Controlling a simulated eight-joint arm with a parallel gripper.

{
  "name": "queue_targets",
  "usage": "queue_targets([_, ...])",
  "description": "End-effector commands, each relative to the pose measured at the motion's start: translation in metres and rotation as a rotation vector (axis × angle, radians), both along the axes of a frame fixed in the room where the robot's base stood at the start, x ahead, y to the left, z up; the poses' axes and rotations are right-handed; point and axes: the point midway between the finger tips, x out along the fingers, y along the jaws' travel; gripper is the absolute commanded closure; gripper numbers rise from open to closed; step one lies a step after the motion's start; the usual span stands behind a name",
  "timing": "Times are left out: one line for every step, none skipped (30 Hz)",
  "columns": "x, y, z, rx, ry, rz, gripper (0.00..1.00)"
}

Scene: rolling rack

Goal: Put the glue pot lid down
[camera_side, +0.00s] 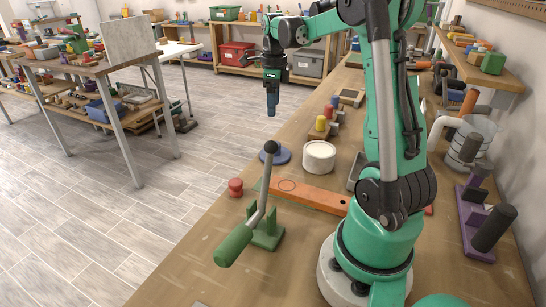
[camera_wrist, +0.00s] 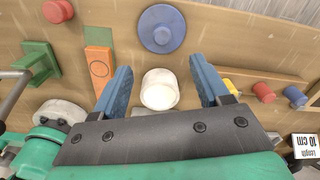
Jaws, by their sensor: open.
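A white round pot (camera_side: 319,158), which looks like the glue pot, stands upright on the wooden bench. It also shows in the wrist view (camera_wrist: 160,89). A blue round disc with a raised centre (camera_wrist: 162,29), which looks like the lid, lies on the bench beside the pot, apart from it. In the side view the disc (camera_side: 283,157) is partly hidden by a lever's black knob. My gripper (camera_side: 271,113) hangs above the bench, clear of both. In the wrist view its two blue fingers (camera_wrist: 161,80) are wide apart with nothing held between them; the pot shows in the gap.
A green clamp (camera_side: 266,230) with a tall lever, a red knob (camera_side: 236,187) and an orange bar (camera_side: 310,195) are in the foreground. Yellow, red and blue pegs (camera_wrist: 265,92) stand on the pot's other side. The bench's left edge (camera_side: 190,248) drops to open floor.

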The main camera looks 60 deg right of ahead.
Motion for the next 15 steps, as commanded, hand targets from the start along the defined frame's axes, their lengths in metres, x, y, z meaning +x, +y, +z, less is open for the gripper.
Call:
queue_targets([0.003, 0.009, 0.004, -0.010, -0.010, 0.072, 0.31])
queue_targets([0.005, 0.016, 0.006, -0.021, -0.020, 0.139, 0.31])
queue_targets([0.008, 0.028, 0.010, -0.039, -0.036, 0.256, 0.31])
queue_targets([0.011, 0.040, 0.013, -0.059, -0.052, 0.365, 0.31])
queue_targets([0.014, 0.053, 0.016, -0.082, -0.068, 0.488, 0.31])
queue_targets([0.016, 0.072, 0.019, -0.118, -0.091, 0.674, 0.31])
queue_targets([0.018, 0.087, 0.022, -0.151, -0.107, 0.825, 0.31])
queue_targets([0.018, 0.103, 0.023, -0.186, -0.123, 0.980, 0.31])
queue_targets([0.017, 0.123, 0.025, -0.239, -0.140, 1.189, 0.31])
queue_targets([0.016, 0.138, 0.025, -0.282, -0.152, 1.344, 0.31])
queue_targets([0.014, 0.152, 0.025, -0.328, -0.162, 1.497, 0.31])
queue_targets([0.011, 0.169, 0.024, -0.390, -0.170, 1.690, 0.31])
queue_targets([0.008, 0.181, 0.023, -0.440, -0.174, 1.827, 0.31])
queue_targets([0.005, 0.192, 0.021, -0.489, -0.176, 1.956, 0.31])
queue_targets([0.001, 0.205, 0.018, -0.555, -0.175, 2.114, 0.31])
